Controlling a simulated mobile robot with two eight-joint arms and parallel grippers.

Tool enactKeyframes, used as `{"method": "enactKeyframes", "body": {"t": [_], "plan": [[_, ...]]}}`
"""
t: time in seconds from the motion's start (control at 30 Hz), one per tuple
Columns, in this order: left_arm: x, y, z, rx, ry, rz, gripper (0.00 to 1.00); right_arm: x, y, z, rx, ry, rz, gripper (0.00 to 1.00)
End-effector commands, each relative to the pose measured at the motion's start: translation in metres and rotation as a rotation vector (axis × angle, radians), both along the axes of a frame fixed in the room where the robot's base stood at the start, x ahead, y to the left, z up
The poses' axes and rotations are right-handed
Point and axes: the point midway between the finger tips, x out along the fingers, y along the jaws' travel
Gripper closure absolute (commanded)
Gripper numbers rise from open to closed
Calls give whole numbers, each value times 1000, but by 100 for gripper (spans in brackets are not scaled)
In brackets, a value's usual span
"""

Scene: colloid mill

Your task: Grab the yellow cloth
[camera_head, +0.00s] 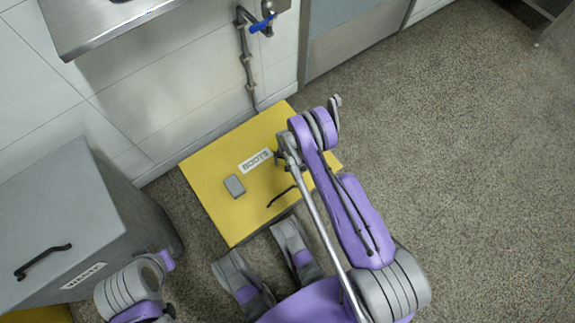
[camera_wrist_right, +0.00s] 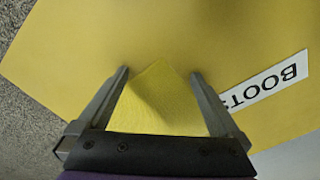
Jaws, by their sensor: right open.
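The yellow cloth (camera_wrist_right: 155,105) shows in the right wrist view as a textured, pointed piece between my right gripper's fingers. Below it is the flat yellow lid of a box (camera_wrist_right: 90,35), nearly the same colour. My right gripper (camera_wrist_right: 160,73) is open, with one finger on each side of the cloth; I cannot tell whether either touches it. In the head view the right gripper (camera_head: 283,157) is over the right part of the box lid (camera_head: 215,160), and I cannot make out the cloth there. My left gripper is not in view; only part of the left arm shows at bottom left.
The box lid bears a white "BOOTS" label (camera_head: 255,161), a small grey block (camera_head: 234,186) and a black handle (camera_head: 282,196). A grey bin (camera_head: 60,220) stands at left. A pipe with a blue valve (camera_head: 262,23) runs down the tiled wall. The floor at right is clear.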

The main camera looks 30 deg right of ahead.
Motion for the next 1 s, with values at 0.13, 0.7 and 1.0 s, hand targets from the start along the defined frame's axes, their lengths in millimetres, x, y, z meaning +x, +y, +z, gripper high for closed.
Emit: {"method": "enactKeyframes", "body": {"t": [0.13, 0.7, 1.0], "plan": [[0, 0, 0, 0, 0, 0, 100, 0, 0, 0, 0, 0, 0, 0], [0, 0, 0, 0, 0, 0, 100, 0, 0, -3, 0, 0, 0, 22], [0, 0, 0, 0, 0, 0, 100, 0, 0, -3, 0, 0, 0, 50]]}}
